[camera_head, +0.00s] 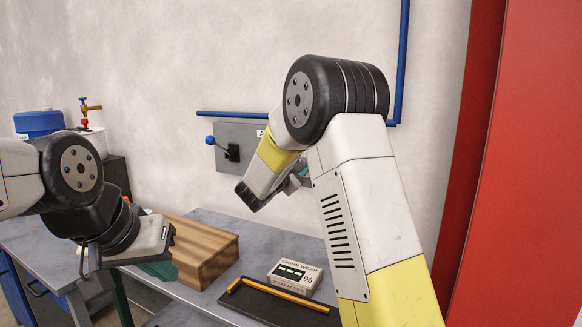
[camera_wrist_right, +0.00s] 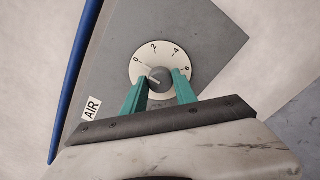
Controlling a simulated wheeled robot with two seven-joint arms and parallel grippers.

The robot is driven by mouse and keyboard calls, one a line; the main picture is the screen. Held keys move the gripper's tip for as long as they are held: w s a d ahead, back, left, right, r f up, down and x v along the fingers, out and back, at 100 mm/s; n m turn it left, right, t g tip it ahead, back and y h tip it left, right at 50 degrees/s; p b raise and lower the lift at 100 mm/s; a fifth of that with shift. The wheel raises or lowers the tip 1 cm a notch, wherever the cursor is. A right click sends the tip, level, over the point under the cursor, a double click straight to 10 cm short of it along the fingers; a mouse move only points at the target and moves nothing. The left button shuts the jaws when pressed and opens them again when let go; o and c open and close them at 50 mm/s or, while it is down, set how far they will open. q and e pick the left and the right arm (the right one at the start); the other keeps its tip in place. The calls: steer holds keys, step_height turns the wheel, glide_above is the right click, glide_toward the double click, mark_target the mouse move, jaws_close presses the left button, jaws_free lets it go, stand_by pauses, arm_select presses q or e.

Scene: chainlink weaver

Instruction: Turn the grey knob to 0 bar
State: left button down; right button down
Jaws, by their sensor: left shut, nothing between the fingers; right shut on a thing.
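The grey knob (camera_wrist_right: 157,74) sits in the middle of a white dial (camera_wrist_right: 157,50) marked 0, 2, 4 and 6, on a grey wall panel (camera_wrist_right: 206,35). My right gripper (camera_wrist_right: 161,77) has its teal fingers on either side of the knob and is shut on it. A small light mark shows on the knob's lower left, away from the 0; the exact reading is hard to tell. In the head view my right arm hides the knob and dial. My left gripper (camera_head: 160,269) is shut and empty, low at the left beside a wooden block.
The panel also carries a blue-ball lever (camera_head: 211,140). A blue pipe (camera_wrist_right: 76,75) runs beside the panel. On the grey bench (camera_head: 215,217) stand the wooden block (camera_head: 207,252), a chain wear box (camera_head: 296,275) and a black tray (camera_head: 262,304) with a yellow rod.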

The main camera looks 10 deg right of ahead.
steer(key=shift+a+f, duration=0.1)
steer(key=c, duration=1)
jaws_free()
steer(key=shift+o, duration=0.2)
steer(key=v, duration=0.7)
steer(key=shift+s+a, duration=0.2)
steer(key=shift+s, duration=0.15)
